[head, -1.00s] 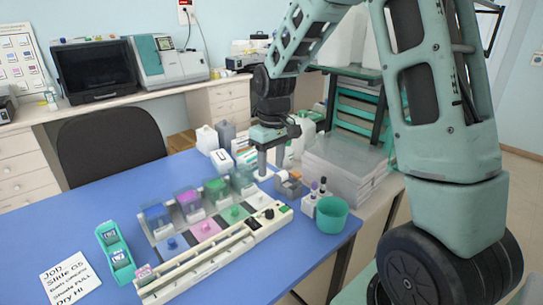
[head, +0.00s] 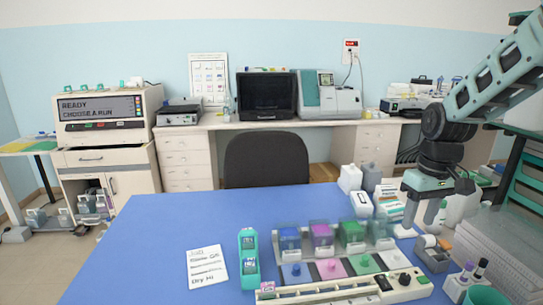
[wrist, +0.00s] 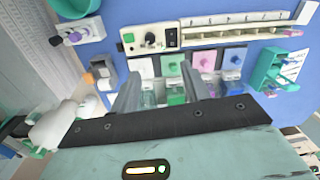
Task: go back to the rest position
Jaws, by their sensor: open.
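My gripper (head: 431,214) is on the right of the head view, pointing down above the right part of the blue table (head: 160,225), by the bottles and the grey holder. Its fingers are apart with nothing between them. In the wrist view my gripper (wrist: 168,88) shows two grey fingers, with the staining station (wrist: 215,35) beyond them. The station, with its blue, purple, green and grey jars and matching coloured pads, also shows in the head view (head: 340,293).
A grey holder (head: 433,258), dropper bottles (head: 470,275) and a teal cup (head: 484,296) stand at the right. White bottles (head: 350,178) stand behind the jars. A teal slide holder (head: 249,260) and a note (head: 207,267) lie left. The table's left part is clear.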

